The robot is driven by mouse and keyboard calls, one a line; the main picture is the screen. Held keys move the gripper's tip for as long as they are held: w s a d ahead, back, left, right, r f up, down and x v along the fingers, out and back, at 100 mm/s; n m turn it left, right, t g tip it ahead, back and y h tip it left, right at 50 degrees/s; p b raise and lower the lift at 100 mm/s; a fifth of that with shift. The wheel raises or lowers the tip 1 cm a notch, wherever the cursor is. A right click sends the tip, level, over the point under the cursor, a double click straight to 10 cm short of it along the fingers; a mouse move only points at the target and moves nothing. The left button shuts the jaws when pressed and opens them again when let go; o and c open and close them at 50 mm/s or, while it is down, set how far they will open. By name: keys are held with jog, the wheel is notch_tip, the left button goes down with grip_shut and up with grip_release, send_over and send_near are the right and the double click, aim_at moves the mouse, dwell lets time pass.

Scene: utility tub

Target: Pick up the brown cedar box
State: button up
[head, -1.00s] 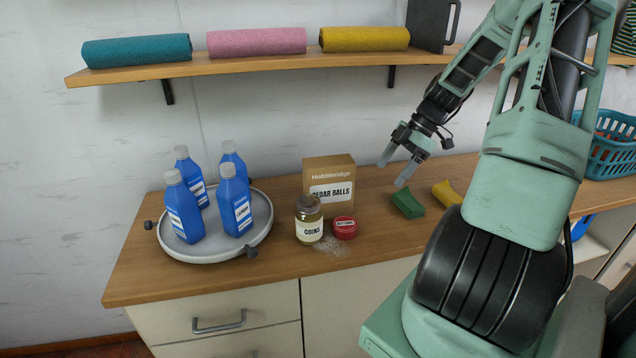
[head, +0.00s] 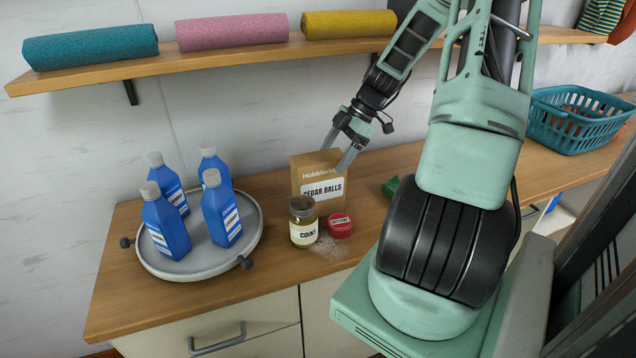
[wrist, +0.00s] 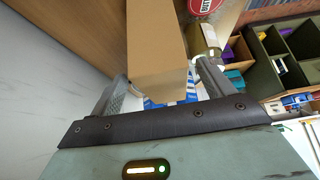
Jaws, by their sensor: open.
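The brown cedar box (head: 311,179) stands upright on the wooden counter against the wall side, with a white "CEDAR BALLS" label on its front. My gripper (head: 337,158) is open at the box's upper right in the head view, and its fingers overlap the box's top right corner there. In the wrist view the box (wrist: 156,45) lies between the spread fingers of my gripper (wrist: 160,85), with a plain brown face towards the camera. I cannot tell whether either finger touches it.
A jar of coins (head: 303,222) and a red round tin (head: 340,225) stand close in front of the box. A grey round tray (head: 200,272) with several blue bottles (head: 222,212) is to the left. A shelf (head: 190,63) with rolled mats runs above. A teal basket (head: 575,120) stands at right.

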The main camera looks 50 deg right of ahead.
aim_at(318, 157)
jog(key=shift+w+a, duration=0.25)
jog(key=shift+a, duration=0.25)
jog(key=w+a, duration=0.1)
jog(key=w+a+f+p, duration=0.1)
jog(key=a, duration=0.1)
jog(key=shift+a+f, duration=0.2)
jog(key=shift+a, duration=0.05)
jog(key=shift+w+a+f, duration=0.15)
jog(key=shift+f, duration=0.4)
jog(key=c, duration=1.6)
jog(key=shift+o, duration=0.2)
jog(key=shift+w+r+p, duration=0.1)
jog(key=shift+r+p, duration=0.15)
jog(key=shift+p, duration=0.1)
